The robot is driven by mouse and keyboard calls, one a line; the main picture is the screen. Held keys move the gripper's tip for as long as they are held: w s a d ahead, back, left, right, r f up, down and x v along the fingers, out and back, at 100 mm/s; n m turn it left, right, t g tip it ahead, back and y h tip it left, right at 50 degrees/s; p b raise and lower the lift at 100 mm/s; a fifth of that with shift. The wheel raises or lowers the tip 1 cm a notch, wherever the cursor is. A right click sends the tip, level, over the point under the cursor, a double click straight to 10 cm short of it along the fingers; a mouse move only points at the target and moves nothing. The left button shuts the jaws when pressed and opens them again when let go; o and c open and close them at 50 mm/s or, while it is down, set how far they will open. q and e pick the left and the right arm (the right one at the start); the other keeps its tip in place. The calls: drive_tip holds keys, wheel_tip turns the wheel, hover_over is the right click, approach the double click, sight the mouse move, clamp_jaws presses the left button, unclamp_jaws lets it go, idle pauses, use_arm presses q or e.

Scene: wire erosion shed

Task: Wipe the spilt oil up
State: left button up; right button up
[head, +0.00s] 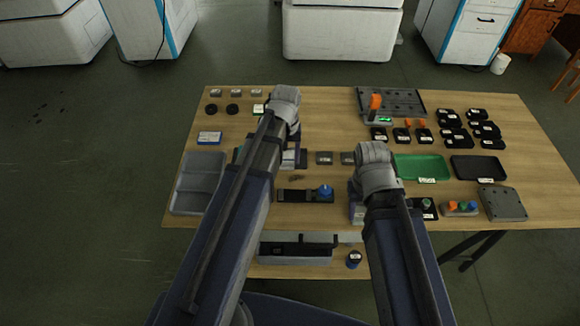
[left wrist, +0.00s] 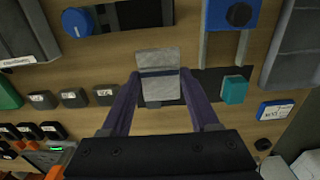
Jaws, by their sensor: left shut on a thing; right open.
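My left gripper (left wrist: 160,88) shows in the left wrist view, with its two purple fingers on either side of a folded grey cloth-like piece (left wrist: 158,62). It is shut on this piece, which is over the wooden table beside a dark plate. A small brownish patch (head: 296,178), which may be the spilt oil, lies in the head view between my arms, behind a black bar with a blue knob (head: 325,191). My right gripper (head: 357,212) is open, right of that bar; its fingertips are mostly hidden by my arm.
A grey tray (head: 187,200) stands at the left. Small grey blocks (head: 323,158) lie near the middle. Green (head: 418,160) and black (head: 478,161) trays, and several black parts, fill the right. A grey box (head: 503,203) is near the right edge.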

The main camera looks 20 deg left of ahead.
use_arm(q)
drive_tip(key=shift+f, duration=0.15)
drive_tip(key=shift+f+b, duration=0.4)
drive_tip(key=shift+b, duration=0.15)
